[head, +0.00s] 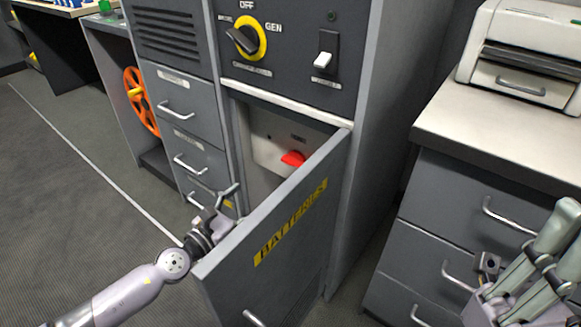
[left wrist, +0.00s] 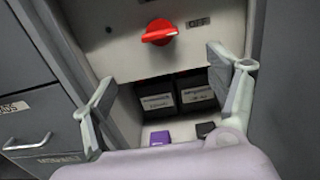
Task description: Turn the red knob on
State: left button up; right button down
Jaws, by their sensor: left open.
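The red knob (head: 293,159) sits on a pale panel inside the open battery compartment, partly hidden by the door (head: 290,225) marked BATTERIES in the head view. In the left wrist view the red knob (left wrist: 160,32) is near the top centre, with an OFF label to its right. My left gripper (head: 217,206) is at the compartment opening, left of and below the knob. Its fingers (left wrist: 162,75) are spread wide with nothing between them, and the knob lies beyond them, apart. My right gripper (head: 550,245) is at the lower right edge, partly cut off.
The open door stands close to the right of my left gripper. Drawers (head: 180,105) with handles line the left side. Two dark boxes (left wrist: 175,95) and a purple block (left wrist: 160,137) are below the knob. A counter with a printer (head: 520,60) is at right.

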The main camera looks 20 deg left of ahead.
aim_at(290, 165)
pick_arm(q)
jog(key=x, duration=1.5)
jog(key=shift+w+d+p, duration=0.1)
jog(key=shift+w+p, duration=0.25)
jog(key=shift+c, duration=0.2)
jog(key=c, duration=1.1)
